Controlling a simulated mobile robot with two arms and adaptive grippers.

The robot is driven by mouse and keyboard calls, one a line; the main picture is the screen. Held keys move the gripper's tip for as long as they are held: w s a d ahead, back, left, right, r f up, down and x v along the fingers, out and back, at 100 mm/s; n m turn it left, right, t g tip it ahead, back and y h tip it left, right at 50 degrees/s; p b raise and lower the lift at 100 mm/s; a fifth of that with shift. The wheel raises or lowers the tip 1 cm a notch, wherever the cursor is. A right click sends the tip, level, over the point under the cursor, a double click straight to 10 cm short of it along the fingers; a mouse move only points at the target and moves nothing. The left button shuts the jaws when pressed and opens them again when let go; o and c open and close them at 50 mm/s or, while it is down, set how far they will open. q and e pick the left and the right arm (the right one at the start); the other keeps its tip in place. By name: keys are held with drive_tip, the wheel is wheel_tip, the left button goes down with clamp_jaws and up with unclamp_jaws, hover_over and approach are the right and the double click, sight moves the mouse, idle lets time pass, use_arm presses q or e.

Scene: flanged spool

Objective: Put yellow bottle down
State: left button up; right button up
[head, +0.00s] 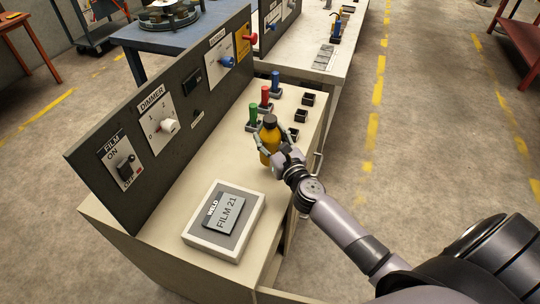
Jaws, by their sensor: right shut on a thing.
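The yellow bottle (268,146) with a dark cap stands upright at the cabinet's top, near its right edge. My right gripper (271,143) is shut on the bottle, with its fingers on both sides of the body. The bottle's base is partly hidden by the gripper, so I cannot tell if it touches the surface. My left gripper does not show in the head view.
The beige cabinet top (200,170) holds a framed film plate (223,220) in front. Blue, red and green handled pieces (265,98) and small black sockets (301,116) stand behind the bottle. A dark control panel (150,120) runs along the left. Free surface lies between plate and bottle.

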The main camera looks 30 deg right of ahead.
sight(271, 149)
drive_tip(key=shift+d+f, duration=0.1)
drive_tip(key=shift+f, duration=0.55)
drive_tip(key=shift+f+b, duration=1.55)
drive_tip(key=shift+f, duration=0.25)
drive_tip(key=shift+f, duration=0.1)
drive_tip(key=shift+f, duration=0.15)
drive_tip(key=o, duration=1.4)
drive_tip(key=shift+s, duration=0.1)
